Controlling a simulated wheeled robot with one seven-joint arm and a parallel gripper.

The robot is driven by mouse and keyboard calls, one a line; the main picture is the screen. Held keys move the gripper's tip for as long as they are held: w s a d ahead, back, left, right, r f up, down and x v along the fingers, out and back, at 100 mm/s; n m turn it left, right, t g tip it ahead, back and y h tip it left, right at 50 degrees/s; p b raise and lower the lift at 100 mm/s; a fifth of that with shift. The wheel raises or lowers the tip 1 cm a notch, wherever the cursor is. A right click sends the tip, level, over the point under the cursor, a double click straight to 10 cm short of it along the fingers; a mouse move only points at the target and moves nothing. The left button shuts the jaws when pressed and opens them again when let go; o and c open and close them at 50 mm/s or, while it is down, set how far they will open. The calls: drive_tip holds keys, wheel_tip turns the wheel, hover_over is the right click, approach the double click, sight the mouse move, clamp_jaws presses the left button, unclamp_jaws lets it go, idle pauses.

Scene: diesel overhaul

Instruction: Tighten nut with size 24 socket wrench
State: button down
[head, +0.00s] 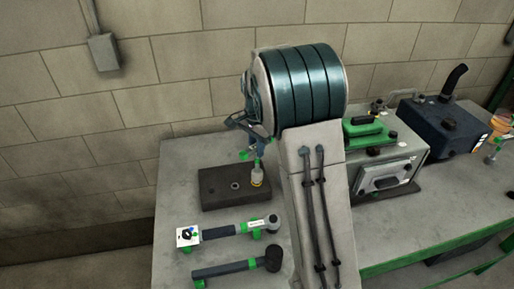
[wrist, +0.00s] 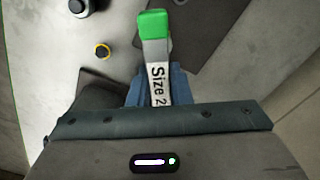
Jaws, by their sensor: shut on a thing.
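My gripper (head: 245,143) is shut on a socket wrench and holds it above the back of the bench. The wrench (wrist: 154,50) has a green end and a white label reading "Size 2"; the rest of the label is hidden by the gripper. In the head view its green end (head: 243,156) shows just below the fingers.
Another green-banded tool with a label (head: 222,232) and a dark-headed tool (head: 237,268) lie on the bench (head: 170,160) in front. A grey machine case (head: 400,150) and a dark blue unit (head: 442,125) stand at right.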

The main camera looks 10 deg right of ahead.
drive_tip(key=n, duration=0.5)
drive_tip(key=shift+n+b, duration=0.3)
drive_tip(key=shift+b, duration=0.05)
drive_tip(key=n, duration=0.6)
drive_tip(key=shift+s, duration=0.1)
drive_tip(key=shift+f, duration=0.1)
